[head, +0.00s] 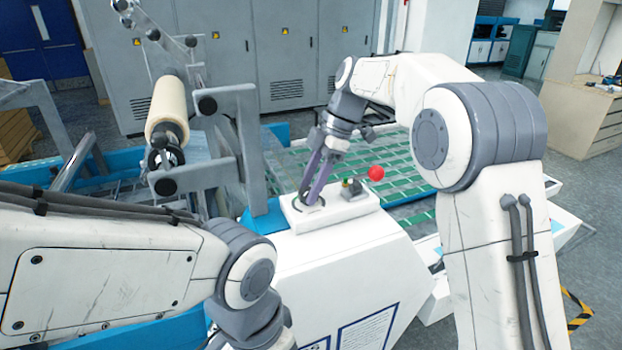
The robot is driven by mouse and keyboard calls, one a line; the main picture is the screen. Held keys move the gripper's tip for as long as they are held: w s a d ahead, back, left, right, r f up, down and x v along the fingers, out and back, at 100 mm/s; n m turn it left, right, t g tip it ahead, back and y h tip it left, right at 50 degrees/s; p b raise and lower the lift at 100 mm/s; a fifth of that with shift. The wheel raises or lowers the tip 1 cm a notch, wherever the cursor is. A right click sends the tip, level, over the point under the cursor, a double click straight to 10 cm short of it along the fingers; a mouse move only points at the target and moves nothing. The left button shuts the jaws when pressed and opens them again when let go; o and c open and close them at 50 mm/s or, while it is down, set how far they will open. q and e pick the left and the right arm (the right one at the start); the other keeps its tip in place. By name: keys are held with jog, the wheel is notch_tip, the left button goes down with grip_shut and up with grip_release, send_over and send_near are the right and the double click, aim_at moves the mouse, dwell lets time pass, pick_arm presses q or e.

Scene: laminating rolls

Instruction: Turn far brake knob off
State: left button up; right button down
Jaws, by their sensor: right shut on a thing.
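My right gripper (310,198) reaches down from the upper right onto the white control panel (348,210). Its purple-grey fingers are shut on a small knob at the panel's left part, inside a dark round dial marking. The fingers hide most of the knob, so I cannot read its turn position.
A cream roll (168,108) sits on a metal frame at the left, close to the panel. A green-tiled bed (405,160) lies behind the panel. Grey cabinets (285,50) line the back. A wooden shelf unit (585,110) stands at the right, with open floor before it.

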jog(key=shift+r+n, duration=0.1)
jog(key=shift+n, duration=0.5)
jog(key=shift+g+p, duration=0.3)
jog(key=shift+c, duration=1.4)
grip_release()
